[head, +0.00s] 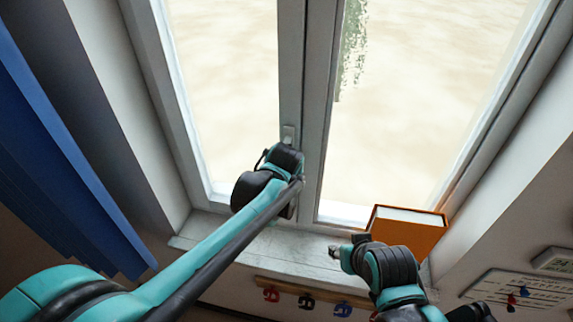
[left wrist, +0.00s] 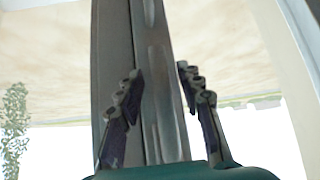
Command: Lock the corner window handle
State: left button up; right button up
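The window handle's light grey mount (head: 289,134) shows on the central window post in the head view, just above my left wrist. My left gripper (left wrist: 158,78) is open in the left wrist view, with its two dark fingers spread apart. A grey upright bar (left wrist: 160,75), which looks like the handle or part of the post, runs between the fingers; a gap shows beside the right finger. In the head view my left wrist hides these fingers and the lower handle. My right gripper (head: 336,252) is low in front of the sill; its opening is unclear.
An orange box-like book (head: 408,230) stands on the right of the sill (head: 290,250), near my right wrist. Several coloured hooks (head: 307,301) hang on a rail below. A blue curtain (head: 60,160) hangs at left. A board with pins (head: 515,290) is at lower right.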

pick_arm(q)
jog(key=v, duration=1.2)
jog(key=shift+a, duration=0.1)
jog(key=shift+w, duration=0.1)
jog(key=s+a+f+b, duration=0.6)
jog(key=f+b, duration=0.4)
jog(key=f, duration=0.4)
jog(key=s+a+f+g+b, duration=0.1)
jog(key=s+a+f+b, duration=0.5)
jog(key=f, duration=0.8)
jog(key=s+a+f+n+y+b, duration=0.1)
jog(key=s+a+f+b, duration=0.5)
jog(key=a+f+b, duration=0.5)
notch_tip(320, 180, down, 4)
jog(key=b, duration=0.3)
jog(key=shift+g, duration=0.4)
